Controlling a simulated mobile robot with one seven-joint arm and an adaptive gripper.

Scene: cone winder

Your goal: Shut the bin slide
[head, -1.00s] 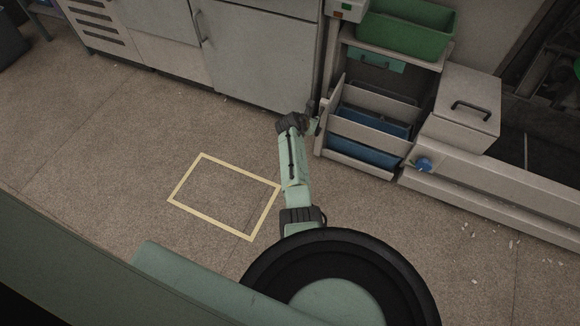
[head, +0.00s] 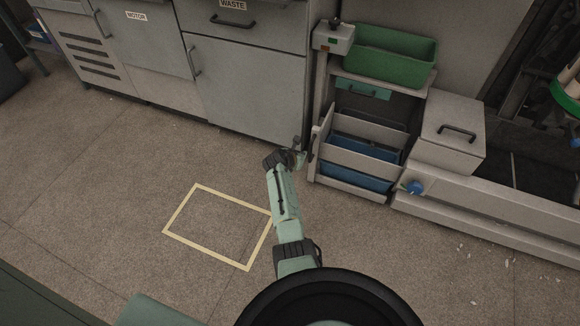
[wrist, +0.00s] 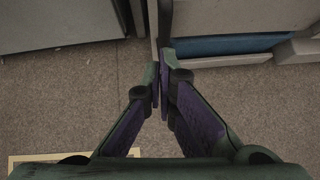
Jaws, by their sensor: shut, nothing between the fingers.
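The bin slide appears to be the grey rack section (head: 367,140) holding blue bins (head: 358,177), low on the right in the head view. Its left side has an upright panel with a dark vertical handle (head: 314,146). My gripper (head: 301,158) is just left of that panel, near its lower part. In the wrist view, my gripper (wrist: 160,80) is shut and empty, with its tips near the lower end of the dark handle (wrist: 165,22). A blue bin (wrist: 225,45) shows to the right. I cannot tell whether the fingers touch the panel.
A lidded grey box (head: 447,130) and a blue knob (head: 414,187) are to the right. Grey cabinets (head: 245,85) stand behind. The floor around the yellow outline (head: 182,205) is clear.

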